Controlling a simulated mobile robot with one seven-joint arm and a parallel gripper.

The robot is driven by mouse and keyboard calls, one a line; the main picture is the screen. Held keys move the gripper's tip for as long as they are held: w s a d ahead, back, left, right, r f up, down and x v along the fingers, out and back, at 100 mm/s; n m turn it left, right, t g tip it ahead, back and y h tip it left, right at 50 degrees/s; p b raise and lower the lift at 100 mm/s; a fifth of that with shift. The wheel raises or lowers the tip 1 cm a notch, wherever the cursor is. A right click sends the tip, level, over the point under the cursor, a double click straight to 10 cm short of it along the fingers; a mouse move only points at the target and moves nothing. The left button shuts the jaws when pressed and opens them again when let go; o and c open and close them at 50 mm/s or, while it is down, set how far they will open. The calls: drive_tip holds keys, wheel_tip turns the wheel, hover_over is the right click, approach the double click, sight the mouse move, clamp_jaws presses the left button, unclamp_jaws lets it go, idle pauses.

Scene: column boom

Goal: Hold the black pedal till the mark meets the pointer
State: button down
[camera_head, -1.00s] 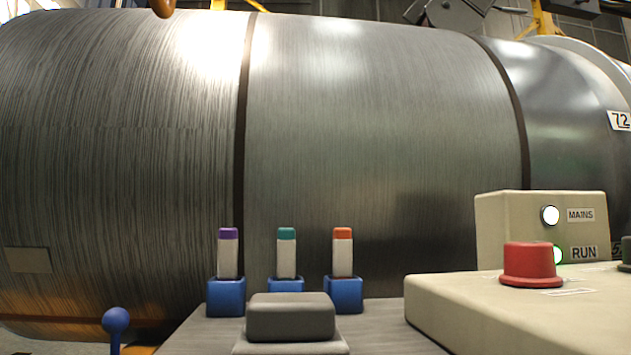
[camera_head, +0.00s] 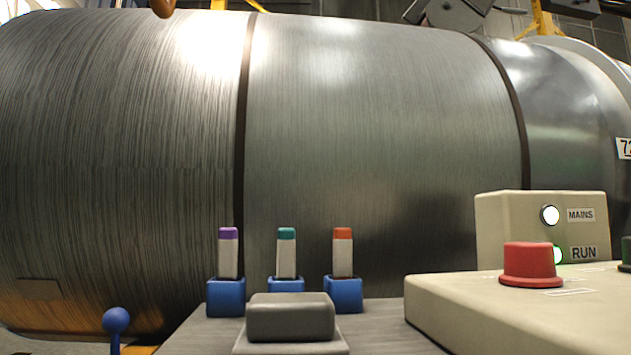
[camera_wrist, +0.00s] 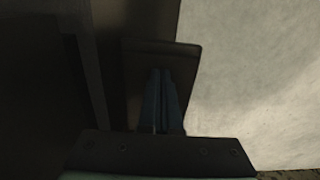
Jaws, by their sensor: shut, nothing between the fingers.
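My gripper (camera_wrist: 160,75) shows in the wrist view with its two bluish fingers shut together and empty. The fingertips lie over a dark plate (camera_wrist: 160,52) that looks like the black pedal. The view is too dark to tell whether they touch it or how far it is pressed. The head view shows neither the gripper nor the pedal. A large grey drum (camera_head: 370,120) fills the head view. I cannot make out the pointer or say which marking is the mark.
A beige console (camera_head: 480,315) with a red button (camera_head: 530,262) stands at right. Three blue holders with capped sticks (camera_head: 286,258), a grey block (camera_head: 290,318) and a blue knob (camera_head: 116,320) stand in front.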

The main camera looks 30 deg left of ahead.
drive_tip(key=shift+r, duration=0.1)
wheel_tip(320, 180, up, 8)
drive_tip(key=p, duration=0.8)
drive_tip(key=shift+p, duration=0.4)
drive_tip(key=shift+d, duration=0.1)
